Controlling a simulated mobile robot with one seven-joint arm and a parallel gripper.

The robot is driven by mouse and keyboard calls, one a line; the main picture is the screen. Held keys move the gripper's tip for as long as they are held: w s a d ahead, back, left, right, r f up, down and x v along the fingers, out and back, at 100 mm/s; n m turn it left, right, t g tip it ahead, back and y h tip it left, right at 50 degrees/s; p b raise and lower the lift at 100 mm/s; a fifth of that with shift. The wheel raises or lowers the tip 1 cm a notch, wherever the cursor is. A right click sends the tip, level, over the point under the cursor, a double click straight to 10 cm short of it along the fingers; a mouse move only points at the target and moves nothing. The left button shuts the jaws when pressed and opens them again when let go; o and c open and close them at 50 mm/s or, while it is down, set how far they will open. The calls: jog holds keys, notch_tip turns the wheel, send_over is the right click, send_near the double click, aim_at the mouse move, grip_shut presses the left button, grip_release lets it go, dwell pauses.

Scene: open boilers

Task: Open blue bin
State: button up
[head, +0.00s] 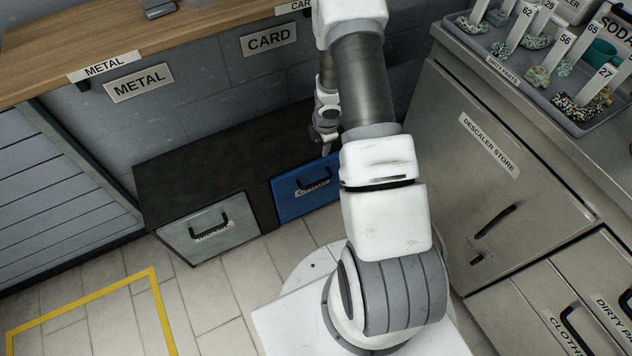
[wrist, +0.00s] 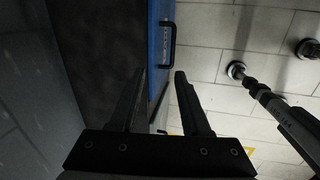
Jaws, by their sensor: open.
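The blue bin (head: 291,201) is the right-hand drawer of a low dark cabinet. It has a blue front, a black handle and a label, and looks shut. Part of its right side is hidden by my arm. In the wrist view the blue front (wrist: 154,42) runs along the dark cabinet top, with its black handle (wrist: 172,42) sticking out to the right. My gripper (wrist: 161,73) is open and empty. Its fingertips appear below the handle in that view, on either side of the front's line; I see no contact. In the head view my gripper is partly hidden behind my arm.
A grey bin (head: 190,240) sits left of the blue one, under the dark cabinet top (head: 205,160). A steel descaler store cabinet (head: 480,170) stands at the right. A wooden counter (head: 120,40) runs along the back left. The tiled floor in front is clear.

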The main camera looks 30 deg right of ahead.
jog(key=n+b, duration=0.1)
send_near(316, 182)
jog(key=shift+g+y, duration=0.3)
jog(key=shift+y, duration=0.1)
jog(key=f+b, duration=0.2)
jog(key=w+f+b, duration=0.1)
jog(key=f+b, duration=0.1)
jog(key=f, duration=0.1)
jog(key=w+f+b, duration=0.1)
jog(key=f+b, duration=0.1)
jog(key=b, duration=0.1)
jog(key=shift+d+f, duration=0.3)
jog(key=shift+f, duration=0.05)
grip_shut()
dwell(0.6)
